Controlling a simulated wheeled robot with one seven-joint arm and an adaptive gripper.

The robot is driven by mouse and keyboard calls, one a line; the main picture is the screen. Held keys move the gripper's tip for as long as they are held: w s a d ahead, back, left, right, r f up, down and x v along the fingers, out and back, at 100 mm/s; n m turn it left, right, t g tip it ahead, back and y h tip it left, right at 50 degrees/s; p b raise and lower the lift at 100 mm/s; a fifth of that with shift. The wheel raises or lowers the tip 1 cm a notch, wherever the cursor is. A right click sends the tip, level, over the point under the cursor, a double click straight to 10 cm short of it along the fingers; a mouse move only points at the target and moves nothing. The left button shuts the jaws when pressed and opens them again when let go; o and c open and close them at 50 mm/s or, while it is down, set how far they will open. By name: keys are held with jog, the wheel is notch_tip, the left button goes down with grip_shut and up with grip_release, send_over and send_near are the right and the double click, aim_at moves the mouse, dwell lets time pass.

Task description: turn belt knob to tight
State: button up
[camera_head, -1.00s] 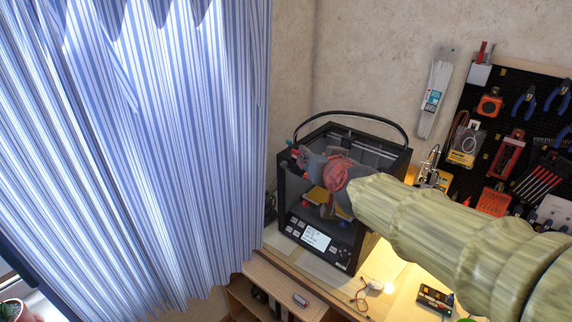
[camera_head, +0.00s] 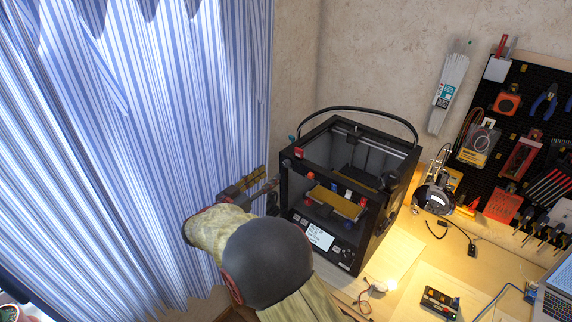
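A black 3D printer (camera_head: 352,178) stands on the desk, its front open to the bed. A small teal knob-like part (camera_head: 292,138) sticks out at its upper left edge, just above a red corner piece (camera_head: 298,153). I cannot tell for sure which part is the belt knob or how it is turned. My gripper (camera_head: 268,183) is left of the printer, below the teal part and apart from it. It points toward the printer's left side. Its fingers are small and overlap in view, so I cannot tell whether they are open. I see nothing held.
A striped curtain (camera_head: 150,130) hangs close behind and left of my gripper. A black cable loop (camera_head: 360,109) arches over the printer. A lamp (camera_head: 433,196), a laptop (camera_head: 556,300) and a pegboard of tools (camera_head: 520,135) are to the right. The desk before the printer holds small electronics.

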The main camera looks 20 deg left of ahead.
aim_at(285, 165)
jog(key=x, duration=0.4)
jog(key=b+x, duration=0.1)
jog(key=x, duration=0.2)
jog(key=shift+d+f, duration=0.2)
jog(key=shift+f, duration=0.1)
jog(key=shift+c, duration=0.8)
jog(key=c, duration=0.7)
grip_shut()
